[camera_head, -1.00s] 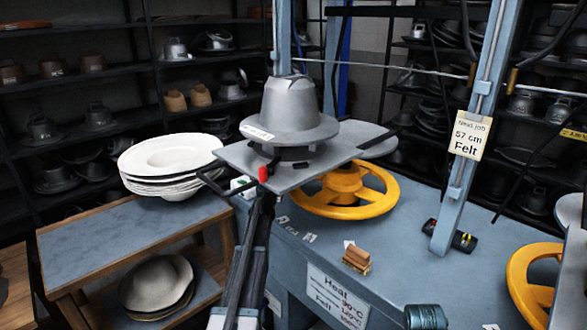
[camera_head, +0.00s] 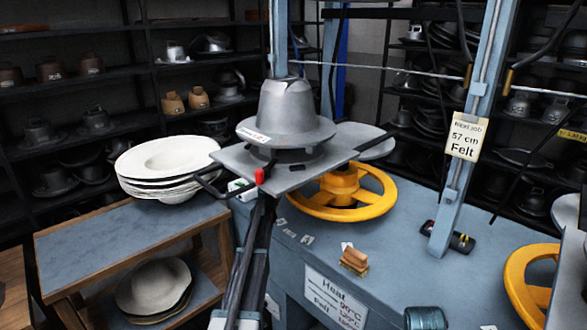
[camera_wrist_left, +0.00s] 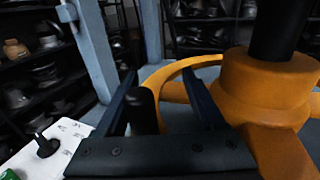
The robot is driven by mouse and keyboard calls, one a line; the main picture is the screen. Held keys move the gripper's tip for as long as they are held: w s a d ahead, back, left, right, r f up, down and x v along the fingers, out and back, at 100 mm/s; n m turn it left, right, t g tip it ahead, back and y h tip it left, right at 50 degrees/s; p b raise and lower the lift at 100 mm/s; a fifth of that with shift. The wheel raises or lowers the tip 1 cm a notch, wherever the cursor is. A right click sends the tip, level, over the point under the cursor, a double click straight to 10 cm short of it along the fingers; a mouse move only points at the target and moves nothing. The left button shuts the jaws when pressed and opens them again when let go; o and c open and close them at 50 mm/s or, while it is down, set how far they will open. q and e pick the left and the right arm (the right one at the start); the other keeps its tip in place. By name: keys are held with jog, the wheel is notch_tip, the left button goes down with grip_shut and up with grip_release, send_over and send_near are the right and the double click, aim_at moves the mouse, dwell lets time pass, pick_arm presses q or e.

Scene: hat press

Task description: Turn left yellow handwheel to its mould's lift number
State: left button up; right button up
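The left yellow handwheel (camera_head: 345,205) lies flat on the blue bench under the left mould plate. In the left wrist view its rim and hub (camera_wrist_left: 265,85) are close. My left gripper (camera_wrist_left: 160,75) is open there, with a dark upright knob (camera_wrist_left: 143,105) between its fingers, closer to the left one; I cannot tell whether they touch. In the head view the plate hides that gripper. The left mould (camera_head: 285,112) is a grey hat form with a white label (camera_head: 253,134), its print too small to read. A second yellow handwheel (camera_head: 528,280) is at right. My right gripper is not in view.
A white felt stack (camera_head: 168,160) stands on a side table (camera_head: 120,240) at left. A brush (camera_head: 353,259), a heat placard (camera_head: 334,300) and a spool (camera_head: 425,317) are at the front. A blue post (camera_head: 460,185) carries a tag (camera_head: 467,137) reading 57 cm Felt.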

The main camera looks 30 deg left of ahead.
pick_arm(q)
jog(key=shift+s+a, duration=0.15)
dwell(0.6)
jog(key=s, duration=1.3)
jog(key=shift+s+d, duration=0.25)
jog(key=shift+s, duration=0.15)
jog(key=shift+d+y, duration=0.3)
jog(key=shift+d, duration=0.05)
jog(key=c, duration=0.4)
jog(key=d+n+y, duration=0.1)
jog(key=s+d+n+y, duration=0.1)
jog(key=d, duration=0.1)
jog(key=shift+s+d+y, duration=0.1)
jog(key=shift+s+y, duration=0.05)
jog(key=shift+y, duration=0.15)
jog(key=c, duration=0.5)
jog(key=s+d+n+g+y, duration=0.1)
jog(key=s+y, duration=0.1)
jog(key=s+d+n+g+y, duration=0.1)
jog(key=s+d+n+y, duration=0.1)
jog(key=shift+s+d+r+y, duration=0.1)
jog(key=shift+s+d+y, duration=0.05)
jog(key=shift+d+y, duration=0.15)
grip_shut()
jog(key=shift+s+n+y, duration=0.25)
jog(key=shift+n+y, duration=0.05)
